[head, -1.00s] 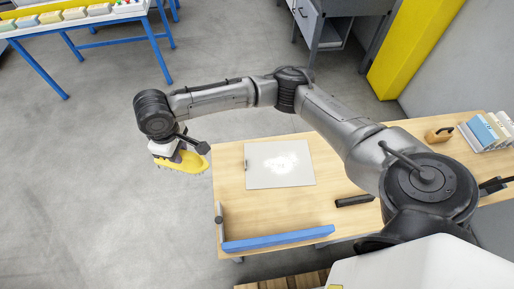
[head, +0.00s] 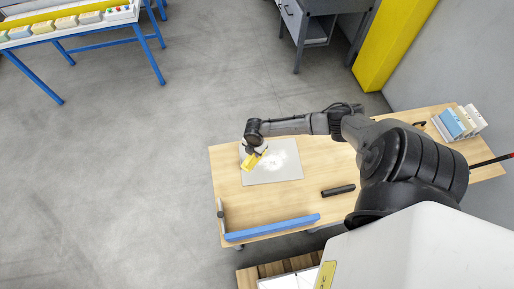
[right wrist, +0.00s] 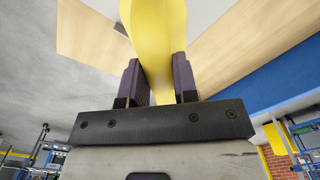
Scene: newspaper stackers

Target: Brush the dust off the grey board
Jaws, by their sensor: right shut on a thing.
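The grey board (head: 290,174) lies flat on the wooden table. A patch of white dust (head: 281,159) covers its middle and upper part. My right gripper (head: 254,153) is over the board's upper left part, with my arm reaching in from the right. It is shut on a yellow brush (head: 250,162), which also shows between the two fingers in the right wrist view (right wrist: 158,25). The brush is beside the dust, at its left; I cannot tell whether its bristles touch the board. My left gripper is not in view.
A blue bar (head: 272,229) runs along the table's front edge. A black object (head: 338,190) lies right of the board. Upright binders or books (head: 459,122) stand at the far right. The bare table (head: 265,204) between board and bar is clear.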

